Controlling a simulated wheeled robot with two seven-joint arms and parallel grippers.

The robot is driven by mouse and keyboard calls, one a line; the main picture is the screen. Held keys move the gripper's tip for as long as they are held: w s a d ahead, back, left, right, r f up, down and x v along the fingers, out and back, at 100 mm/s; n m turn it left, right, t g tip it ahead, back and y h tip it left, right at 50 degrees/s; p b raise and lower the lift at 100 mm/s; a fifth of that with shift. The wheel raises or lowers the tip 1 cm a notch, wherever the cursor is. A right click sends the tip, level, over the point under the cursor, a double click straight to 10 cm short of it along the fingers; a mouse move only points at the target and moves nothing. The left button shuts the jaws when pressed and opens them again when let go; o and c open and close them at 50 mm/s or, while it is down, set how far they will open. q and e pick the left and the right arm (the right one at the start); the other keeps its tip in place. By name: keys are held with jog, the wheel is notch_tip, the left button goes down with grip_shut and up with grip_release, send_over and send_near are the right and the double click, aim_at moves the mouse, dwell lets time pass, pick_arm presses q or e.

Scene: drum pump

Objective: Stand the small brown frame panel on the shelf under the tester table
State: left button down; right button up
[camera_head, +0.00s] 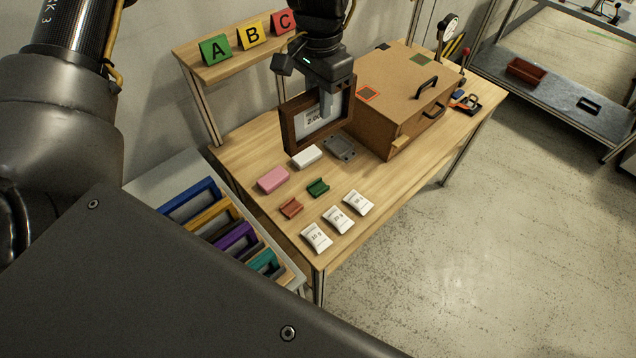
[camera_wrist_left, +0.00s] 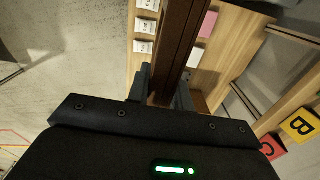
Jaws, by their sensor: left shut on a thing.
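The small brown frame panel (camera_head: 290,130) hangs upright above the wooden table, its light centre with printed text facing the camera. My left gripper (camera_head: 327,103) is shut on its edge from above. In the left wrist view the brown frame panel (camera_wrist_left: 180,45) runs edge-on between the fingers of my left gripper (camera_wrist_left: 164,92). A metal-framed table, seemingly the tester table (camera_head: 586,38), stands at the far right. A grey shelf-like surface (camera_head: 548,98) lies low along its near side. My right gripper is not in view.
The wooden table (camera_head: 395,200) holds a cardboard-coloured box (camera_head: 405,85), pink and white blocks, clips and several white packets. A, B, C signs stand on a raised shelf (camera_head: 228,66). Coloured frames (camera_head: 235,238) fill a rack at left. A red tray (camera_head: 527,70) occupies the grey surface. Floor between tables is clear.

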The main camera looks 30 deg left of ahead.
aim_at(314, 130)
pick_arm(q)
jog(key=f+m+b, duration=0.1)
jog(key=m, duration=0.1)
jog(key=f+m+b, duration=0.1)
jog(key=f+m, duration=0.1)
jog(key=f+m+b, duration=0.1)
jog(key=m, duration=0.1)
jog(key=shift+s+a+f, duration=0.15)
jog(key=shift+a+f, duration=0.15)
jog(key=shift+a, duration=0.1)
jog(key=s+a+f+m+b, duration=0.2)
jog(key=a+f+m+b, duration=0.3)
jog(key=f+m, duration=0.7)
jog(key=s+a+f+m+b, duration=0.25)
jog(key=f+m+b, duration=0.4)
jog(key=m, duration=1.15)
jog(key=w+a+f, duration=0.1)
jog(key=w+f, duration=0.3)
jog(key=w+a+f, duration=0.1)
jog(key=w+f, duration=0.2)
jog(key=w, duration=0.2)
jog(key=w+a+f+p, duration=0.1)
jog(key=w+f, duration=0.3)
jog(key=shift+w+a+f, duration=0.15)
jog(key=shift+a+f, duration=0.15)
jog(key=shift+f, duration=0.05)
